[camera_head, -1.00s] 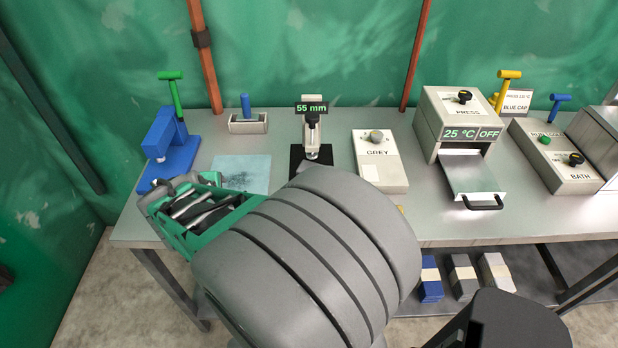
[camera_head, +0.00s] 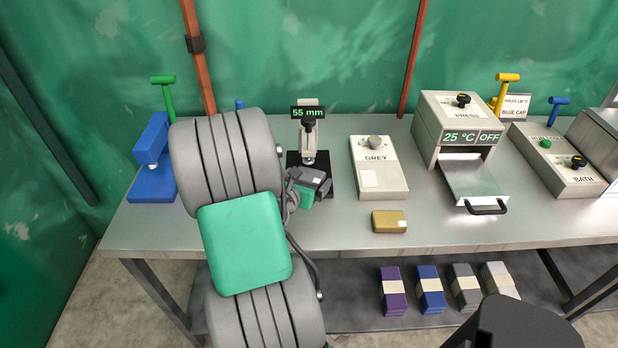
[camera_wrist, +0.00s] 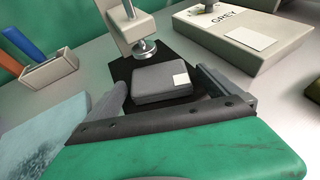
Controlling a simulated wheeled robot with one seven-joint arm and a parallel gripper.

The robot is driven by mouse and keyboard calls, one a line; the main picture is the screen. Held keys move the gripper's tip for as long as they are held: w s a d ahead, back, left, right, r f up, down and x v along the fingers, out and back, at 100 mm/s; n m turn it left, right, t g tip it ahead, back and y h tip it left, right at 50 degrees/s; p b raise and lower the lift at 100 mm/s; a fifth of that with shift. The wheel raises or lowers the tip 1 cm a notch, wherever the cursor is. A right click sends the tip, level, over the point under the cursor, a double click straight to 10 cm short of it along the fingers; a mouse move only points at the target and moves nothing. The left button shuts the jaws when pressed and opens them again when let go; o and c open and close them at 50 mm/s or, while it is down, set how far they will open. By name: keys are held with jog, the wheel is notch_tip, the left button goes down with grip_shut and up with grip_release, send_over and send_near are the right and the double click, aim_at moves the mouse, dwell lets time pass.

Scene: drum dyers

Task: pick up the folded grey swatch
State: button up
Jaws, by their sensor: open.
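The folded grey swatch (camera_wrist: 160,84), with a small white label, lies flat on the black base plate (camera_wrist: 122,68) of the thickness gauge, in front of its round metal foot. My gripper (camera_wrist: 163,92) is open in the wrist view. One finger is on each side of the swatch, and the swatch lies between and slightly beyond them; I cannot tell whether they touch it. In the head view my gripper (camera_head: 308,184) is at the gauge's front, and my arm hides part of the bench. The gauge (camera_head: 310,130) reads 55 mm.
The GREY box (camera_head: 377,168) stands close right of the gauge. A folded mustard swatch (camera_head: 389,221) lies in front of it. The press (camera_head: 455,125) is further right, the blue tool (camera_head: 153,160) at left. Several banded stacks (camera_head: 430,285) sit on the lower shelf.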

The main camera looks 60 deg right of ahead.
jog(key=shift+c, duration=0.2)
jog(key=shift+r, duration=0.1)
jog(key=c, duration=1.5)
